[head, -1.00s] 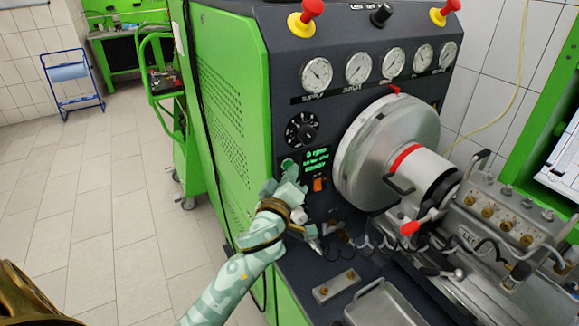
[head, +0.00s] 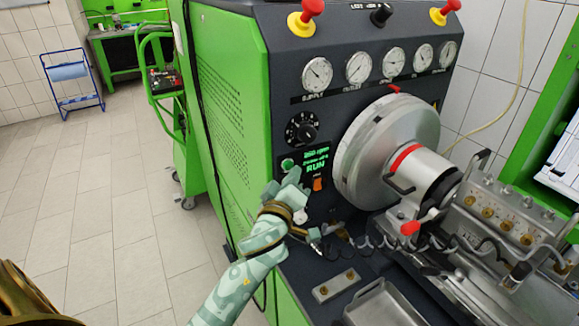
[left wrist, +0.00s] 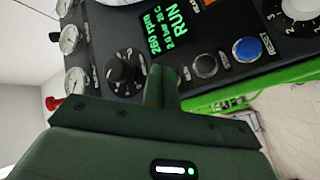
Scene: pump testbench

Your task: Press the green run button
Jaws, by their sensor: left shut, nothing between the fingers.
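The green run button (head: 287,163) is on the dark front panel, left of the display. The display (head: 316,161) is lit in green and reads RUN with an rpm value; it also shows in the left wrist view (left wrist: 163,30). My left gripper (head: 291,177) is shut and empty, its tips just below the green button. I cannot tell if they touch it. In the left wrist view its shut fingers (left wrist: 162,88) point at the panel, and I cannot make out the green button there. My right gripper is not in view.
An orange switch (head: 317,184) sits right of my gripper. A black dial (head: 301,129) is above, with gauges (head: 358,69) and red knobs higher up. The large metal chuck (head: 385,145) stands close on the right. A blue button (left wrist: 247,48) shows in the left wrist view.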

